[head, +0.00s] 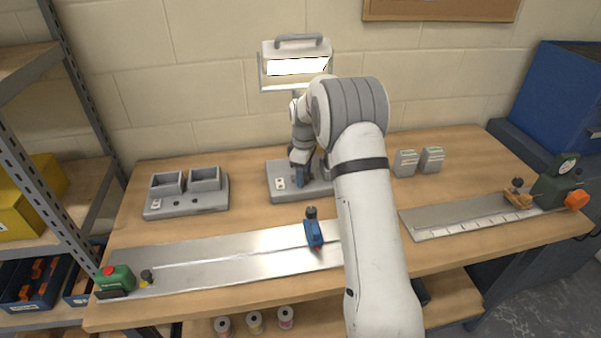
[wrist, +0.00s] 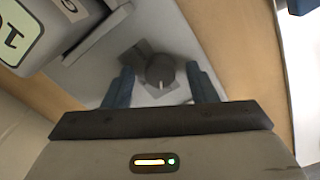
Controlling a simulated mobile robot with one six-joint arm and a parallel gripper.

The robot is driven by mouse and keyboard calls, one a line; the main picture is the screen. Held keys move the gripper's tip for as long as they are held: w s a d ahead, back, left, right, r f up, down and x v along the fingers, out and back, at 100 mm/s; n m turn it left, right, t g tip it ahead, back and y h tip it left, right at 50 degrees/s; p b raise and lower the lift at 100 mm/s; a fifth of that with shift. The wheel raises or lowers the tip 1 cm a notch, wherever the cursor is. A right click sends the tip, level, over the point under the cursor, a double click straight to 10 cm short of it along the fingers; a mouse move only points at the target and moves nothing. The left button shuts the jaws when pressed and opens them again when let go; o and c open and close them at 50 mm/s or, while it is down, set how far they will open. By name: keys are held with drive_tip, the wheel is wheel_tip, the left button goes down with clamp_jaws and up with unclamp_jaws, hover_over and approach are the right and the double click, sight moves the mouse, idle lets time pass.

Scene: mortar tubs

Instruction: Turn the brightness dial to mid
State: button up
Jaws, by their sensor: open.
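The brightness dial (wrist: 161,70) is a dark grey round knob with a white pointer line, on a light grey base. In the wrist view its pointer points down the picture, toward my gripper's palm. My gripper (wrist: 161,84) is open, with a blue finger on each side of the dial and a gap to both. In the head view my gripper (head: 300,175) is over the grey base (head: 283,191) of a work lamp. The lamp's panel (head: 297,67) is lit white. The dial is hidden behind my gripper and arm in the head view.
A grey double-tub unit (head: 187,205) stands to the left. Two small grey boxes (head: 418,161) stand to the right. Metal rails (head: 220,265) with a blue slider (head: 314,230) lie in front. A pale labelled part (wrist: 28,30) fills the wrist view's upper left.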

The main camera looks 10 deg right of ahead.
drive_tip(key=c, duration=0.9)
drive_tip(key=shift+a, duration=0.35)
drive_tip(key=shift+c, duration=0.3)
drive_tip(key=shift+d, duration=0.3)
drive_tip(key=shift+d+f+m+b, duration=0.15)
drive_tip(key=shift+m+b, duration=0.5)
drive_tip(key=shift+m, duration=1.65)
drive_tip(key=m, duration=0.4)
drive_tip(key=shift+b, duration=0.35)
drive_tip(key=shift+m, duration=1.5)
drive_tip(key=shift+s, duration=0.1)
